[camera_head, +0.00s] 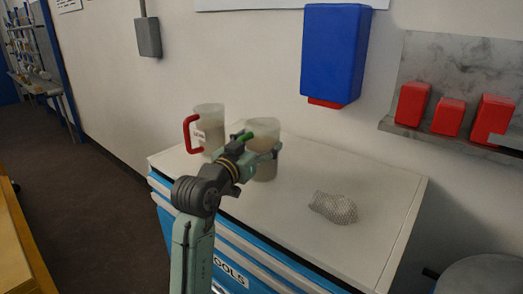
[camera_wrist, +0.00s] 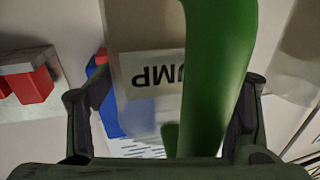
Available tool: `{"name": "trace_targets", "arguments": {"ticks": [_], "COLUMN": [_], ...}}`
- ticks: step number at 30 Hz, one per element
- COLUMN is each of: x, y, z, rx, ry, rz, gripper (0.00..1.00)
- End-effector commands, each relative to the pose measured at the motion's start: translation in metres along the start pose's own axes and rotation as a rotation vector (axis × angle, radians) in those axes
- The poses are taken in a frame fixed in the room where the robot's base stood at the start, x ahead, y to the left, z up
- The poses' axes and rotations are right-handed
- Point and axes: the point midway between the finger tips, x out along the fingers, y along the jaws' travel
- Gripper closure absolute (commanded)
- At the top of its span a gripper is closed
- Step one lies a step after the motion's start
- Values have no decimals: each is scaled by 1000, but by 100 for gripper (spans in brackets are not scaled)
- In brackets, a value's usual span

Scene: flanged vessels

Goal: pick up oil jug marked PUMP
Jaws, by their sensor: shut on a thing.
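The oil jug marked PUMP (camera_head: 265,173) is a pale, translucent jug with a green handle (camera_wrist: 217,70). In the wrist view its white label (camera_wrist: 150,76) is upside down and partly hidden by the handle. My gripper (camera_head: 259,154) is shut on this jug, with its fingers on either side of the green handle in the wrist view. The jug is upright over the cabinet top; I cannot tell whether its base touches. A second pale jug (camera_head: 209,124) with a red handle stands to its left, its label too small to read.
The white-topped blue tool cabinet (camera_head: 300,222) bears a crumpled, mesh-like grey piece (camera_head: 334,207) at right. A blue box (camera_head: 333,52) hangs on the wall behind. Several red bins sit on a grey shelf (camera_head: 455,142) at right. The cabinet's front middle is clear.

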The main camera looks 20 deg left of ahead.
Motion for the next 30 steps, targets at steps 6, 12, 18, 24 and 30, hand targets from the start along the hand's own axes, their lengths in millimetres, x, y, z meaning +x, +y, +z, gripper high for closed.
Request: {"name": "trace_targets", "arguments": {"ticks": [6, 12, 18, 24, 30], "x": [0, 0, 0, 0, 0], "y": [0, 0, 0, 0, -1], "z": [0, -2, -2, -14, -36], "rx": [1, 2, 2, 4, 5], "ry": [0, 3, 3, 5, 6], "rz": [1, 0, 0, 0, 0], "gripper": [55, 61, 61, 61, 61]}}
